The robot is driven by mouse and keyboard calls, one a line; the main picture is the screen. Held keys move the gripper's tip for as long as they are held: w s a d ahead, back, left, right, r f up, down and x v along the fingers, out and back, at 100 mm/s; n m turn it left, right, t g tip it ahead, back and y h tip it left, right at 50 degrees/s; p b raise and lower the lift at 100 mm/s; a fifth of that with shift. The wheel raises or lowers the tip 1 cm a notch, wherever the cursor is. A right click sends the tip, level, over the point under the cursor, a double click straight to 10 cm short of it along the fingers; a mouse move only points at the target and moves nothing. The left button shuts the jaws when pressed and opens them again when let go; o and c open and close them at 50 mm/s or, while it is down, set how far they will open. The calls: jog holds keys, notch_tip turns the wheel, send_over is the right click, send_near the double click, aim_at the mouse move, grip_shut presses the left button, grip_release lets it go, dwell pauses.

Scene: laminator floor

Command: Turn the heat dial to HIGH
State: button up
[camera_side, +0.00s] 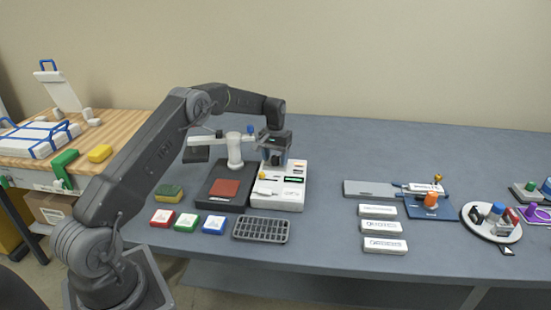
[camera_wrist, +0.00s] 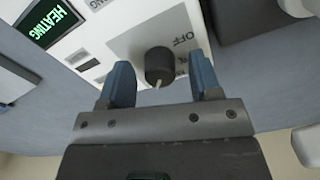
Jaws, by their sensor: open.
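The heat dial (camera_wrist: 160,66) is a dark round knob with a pale pointer mark on a grey plate lettered "OFF"; other lettering beside it is partly hidden. My gripper (camera_wrist: 163,82) is open, with one blue finger on either side of the dial in the wrist view; I cannot tell whether they touch it. The dial belongs to a white control unit (camera_side: 290,193), and a green display (camera_wrist: 55,20) on it reads "HEATING". In the side view my gripper (camera_side: 274,160) points down over the back of this unit and hides the dial.
A dark press base (camera_side: 213,200) with a red-brown pad (camera_side: 224,188) and a white post (camera_side: 234,150) stands just left of the unit. A dark slotted tray (camera_side: 261,230) and small coloured boxes (camera_side: 187,222) lie in front.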

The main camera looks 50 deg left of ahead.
aim_at(276, 157)
notch_tip(276, 157, up, 13)
jog(key=shift+r, duration=0.15)
dwell(0.4)
jog(key=s+d+r+m+t, duration=0.3)
jog(key=s+d+r, duration=1.1)
jog(key=d, duration=0.3)
jog(key=s+d+f+m+t, duration=0.1)
jog(key=s+d+f, duration=0.1)
jog(key=s, duration=0.5)
jog(key=s+d+f+m, duration=0.1)
jog(key=s+d+f, duration=0.1)
jog(key=s+d, duration=0.2)
jog(key=s+d+f+t, duration=0.1)
jog(key=s+d+f, duration=0.1)
jog(key=s, duration=0.8)
jog(key=shift+s+d+f+m+t, duration=0.2)
jog(key=shift+d+m+t, duration=0.1)
jog(key=shift+d+m, duration=0.15)
